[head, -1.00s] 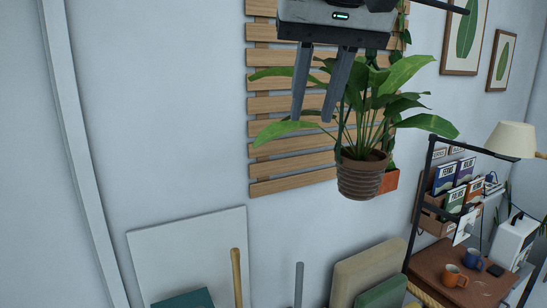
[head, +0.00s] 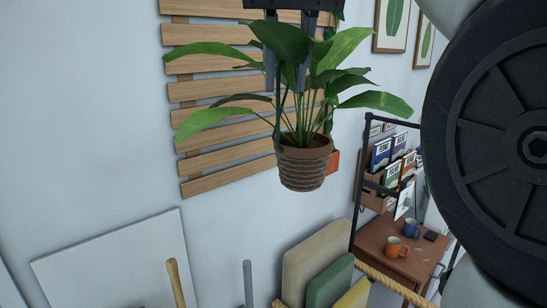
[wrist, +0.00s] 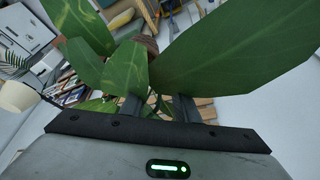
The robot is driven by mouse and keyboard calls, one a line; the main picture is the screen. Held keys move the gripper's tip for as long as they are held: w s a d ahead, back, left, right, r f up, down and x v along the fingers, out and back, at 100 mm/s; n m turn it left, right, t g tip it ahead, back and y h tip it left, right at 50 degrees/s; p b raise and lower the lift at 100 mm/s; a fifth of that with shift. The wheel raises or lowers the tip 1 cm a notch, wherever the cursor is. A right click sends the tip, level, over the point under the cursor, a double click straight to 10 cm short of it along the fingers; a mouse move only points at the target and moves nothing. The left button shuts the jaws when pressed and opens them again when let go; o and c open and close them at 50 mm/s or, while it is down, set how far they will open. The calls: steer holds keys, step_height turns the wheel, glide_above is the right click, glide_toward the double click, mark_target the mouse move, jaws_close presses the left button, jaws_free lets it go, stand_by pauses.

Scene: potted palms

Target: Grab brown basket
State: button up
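The brown basket (head: 303,168) is a ribbed, round brown pot holding a plant with big green leaves. It hangs in front of the slatted wall panel in the head view. In the wrist view, part of the brown pot (wrist: 147,42) shows between large leaves. My gripper (head: 287,85) is above the pot, pointing down among the leaves. Its two fingers stand apart, and a leaf partly covers them. In the wrist view, the fingers of my gripper (wrist: 159,108) are also apart, with stems and leaves around them. They do not touch the pot.
A wooden slat panel (head: 215,92) is on the wall behind the plant. A small orange pot (head: 334,161) is behind the basket. Below right, a desk (head: 385,258) carries mugs and a rack. Canvases and boards lean below. My own arm part blocks the right side.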

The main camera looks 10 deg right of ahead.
mark_target(278, 124)
steer(key=b+x, duration=0.1)
steer(key=x, duration=0.8)
steer(key=shift+w+a+f+b, duration=0.2)
steer(key=shift+b, duration=0.15)
jaws_close()
stand_by(1.0)
